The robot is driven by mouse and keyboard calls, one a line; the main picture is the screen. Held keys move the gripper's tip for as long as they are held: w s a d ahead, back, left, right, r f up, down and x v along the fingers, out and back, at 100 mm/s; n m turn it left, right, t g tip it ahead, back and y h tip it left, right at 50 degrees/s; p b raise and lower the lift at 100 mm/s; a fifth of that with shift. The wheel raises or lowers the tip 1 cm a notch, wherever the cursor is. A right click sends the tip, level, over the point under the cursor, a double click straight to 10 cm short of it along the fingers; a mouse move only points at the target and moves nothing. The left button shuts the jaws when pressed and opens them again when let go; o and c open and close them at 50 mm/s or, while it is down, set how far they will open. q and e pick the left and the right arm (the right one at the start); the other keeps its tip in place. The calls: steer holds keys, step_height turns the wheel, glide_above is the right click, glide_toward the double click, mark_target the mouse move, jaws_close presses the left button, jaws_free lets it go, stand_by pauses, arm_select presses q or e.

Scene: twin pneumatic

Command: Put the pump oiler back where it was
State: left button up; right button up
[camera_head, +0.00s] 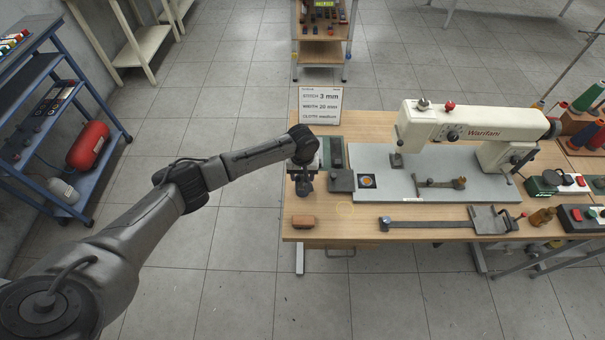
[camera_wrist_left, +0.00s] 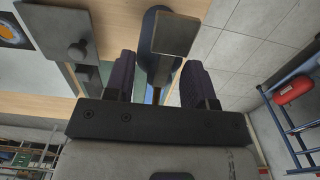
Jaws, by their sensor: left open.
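My left arm reaches in from the left in the head view, and its gripper (camera_head: 304,187) is at the table's left edge. In the left wrist view the gripper (camera_wrist_left: 157,62) is open, with its two dark ribbed fingers apart. A dark blue rounded body with a flat grey metal top (camera_wrist_left: 175,33) stands between and just beyond the fingers. It looks like the pump oiler, but I cannot tell for sure or whether the fingers touch it. In the head view my wrist and gripper largely hide that spot. My right gripper is not in view.
The wooden table (camera_head: 372,262) bears a cream sewing machine (camera_head: 470,122) on a grey bed. A grey block with a knob (camera_head: 341,181) is close right of my gripper. A brown block (camera_head: 303,222) lies in front. A sign card (camera_head: 320,106) stands at the back left corner.

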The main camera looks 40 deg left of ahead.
arm_select(q)
steer(key=shift+r, duration=0.15)
step_height(320, 180, up, 12)
steer(key=p, duration=0.2)
steer(key=s+d+f+m+t+h, duration=0.1)
steer(key=s+d+f+m+h, duration=0.1)
steer(key=s+d+f+m, duration=0.85)
steer(key=s+d+r+t+y, duration=0.1)
steer(key=s, duration=1.1)
steer(key=s+d+r+t, duration=0.1)
steer(key=s+d, duration=0.1)
steer(key=s, duration=1)
steer(key=shift+s+r+n+t+y, duration=0.2)
steer(key=shift+s+n+t+y, duration=0.1)
steer(key=shift+s+n+y, duration=0.1)
steer(key=shift+d, duration=0.1)
steer(key=shift+w, duration=0.1)
